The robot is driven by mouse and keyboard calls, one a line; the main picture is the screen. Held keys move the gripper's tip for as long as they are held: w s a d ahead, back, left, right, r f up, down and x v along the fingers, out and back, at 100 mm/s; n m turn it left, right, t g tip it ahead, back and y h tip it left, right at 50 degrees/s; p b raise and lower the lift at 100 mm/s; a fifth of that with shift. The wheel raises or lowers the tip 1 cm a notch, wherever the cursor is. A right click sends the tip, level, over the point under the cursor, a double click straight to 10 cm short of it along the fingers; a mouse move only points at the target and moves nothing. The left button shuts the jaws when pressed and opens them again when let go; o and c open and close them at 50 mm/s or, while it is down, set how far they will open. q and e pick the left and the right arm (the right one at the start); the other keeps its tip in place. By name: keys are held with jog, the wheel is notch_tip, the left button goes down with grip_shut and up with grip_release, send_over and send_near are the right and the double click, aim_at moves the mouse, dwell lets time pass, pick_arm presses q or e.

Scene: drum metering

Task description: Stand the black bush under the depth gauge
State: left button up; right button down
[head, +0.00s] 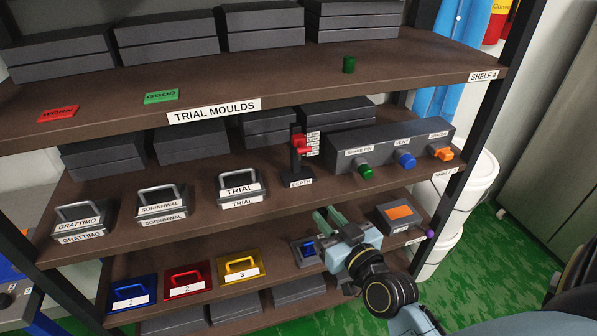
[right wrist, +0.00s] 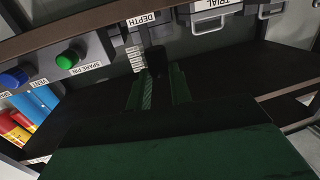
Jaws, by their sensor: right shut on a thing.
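The depth gauge (head: 301,158), a dark post with a red part and a label strip, stands on the middle shelf; its DEPTH label (right wrist: 141,20) shows in the right wrist view. My right gripper (head: 326,214) is in front of the lower shelf, below and a little right of the gauge. In the right wrist view its green fingers (right wrist: 160,82) are shut on a dark piece, the black bush (right wrist: 157,62), at their tips. The bush is hard to make out in the head view. My left gripper is not in view.
Right of the gauge is a grey box with a green spare pin knob (head: 365,172), a blue vent knob (head: 405,160) and an orange knob (head: 443,154). Left stand handled moulds (head: 240,186).

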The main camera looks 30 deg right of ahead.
jog(key=shift+h, duration=0.3)
jog(key=w+d, duration=0.1)
jog(key=w, duration=0.3)
jog(key=w+d, duration=0.1)
jog(key=w, duration=0.4)
jog(key=w+d+p, duration=0.1)
jog(key=w+d, duration=0.1)
jog(key=w, duration=0.3)
jog(key=shift+w+d+f, duration=0.1)
jog(key=shift+f, duration=0.05)
jog(key=shift+w+d, duration=0.15)
jog(key=shift+w, duration=1)
jog(key=shift+w+f+b, duration=0.35)
jog(key=shift+f, duration=0.45)
jog(key=c, duration=1.7)
grip_release()
jog(key=shift+f, duration=0.15)
jog(key=o, duration=0.4)
jog(key=shift+o, duration=0.2)
